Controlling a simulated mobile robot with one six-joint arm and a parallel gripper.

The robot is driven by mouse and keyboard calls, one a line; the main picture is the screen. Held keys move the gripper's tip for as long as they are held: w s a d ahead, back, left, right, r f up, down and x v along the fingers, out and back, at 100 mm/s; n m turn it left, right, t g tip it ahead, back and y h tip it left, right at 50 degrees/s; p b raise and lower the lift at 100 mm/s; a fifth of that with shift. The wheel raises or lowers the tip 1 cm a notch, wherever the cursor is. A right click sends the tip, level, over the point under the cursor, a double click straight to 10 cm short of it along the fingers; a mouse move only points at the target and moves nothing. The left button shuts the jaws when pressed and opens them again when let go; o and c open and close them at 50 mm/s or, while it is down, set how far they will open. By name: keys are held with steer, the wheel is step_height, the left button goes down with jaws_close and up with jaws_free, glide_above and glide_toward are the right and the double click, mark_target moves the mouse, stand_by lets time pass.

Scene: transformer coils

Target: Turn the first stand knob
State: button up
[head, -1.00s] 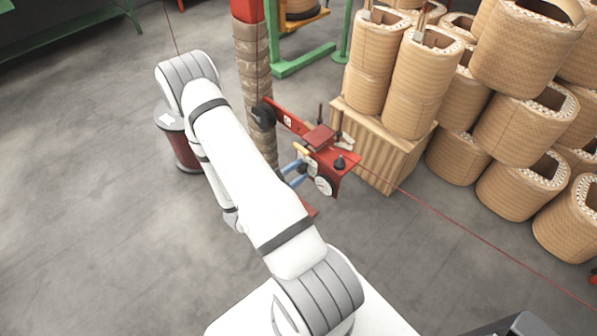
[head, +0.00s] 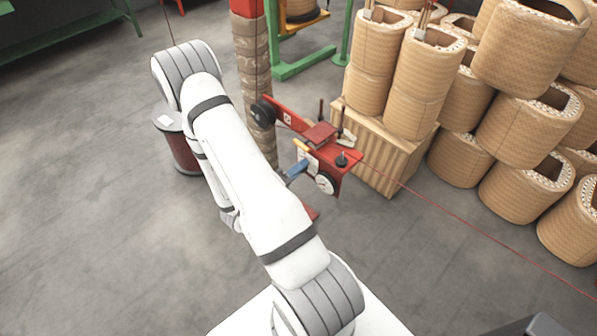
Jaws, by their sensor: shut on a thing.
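The red stand (head: 348,178) is in the middle of the head view, with a white-faced dark wheel (head: 325,183) on its near side and a small black knob (head: 342,160) on top. My gripper (head: 297,169) has blue fingers and is at the stand's left side, beside the wheel. The fingers are together, shut on a stand knob. That knob is mostly hidden by the fingers and too small to make out clearly. My white arm covers the area left of the stand.
A wrapped post (head: 254,80) stands just behind the red stand. A wooden crate (head: 375,160) with tall wicker-like coils (head: 424,80) is close on the right, with more coils stacked beyond. A red line runs across the floor at right. The floor at left is mostly clear.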

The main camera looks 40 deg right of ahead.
steer(key=shift+f+m+b, duration=0.15)
steer(key=shift+m+b, duration=6.45)
steer(key=shift+m, duration=2.3)
steer(key=o, duration=0.9)
steer(key=shift+o, duration=0.2)
steer(key=shift+a, duration=0.2)
steer(key=a, duration=0.7)
steer(key=shift+s+a, duration=0.25)
steer(key=shift+s, duration=0.05)
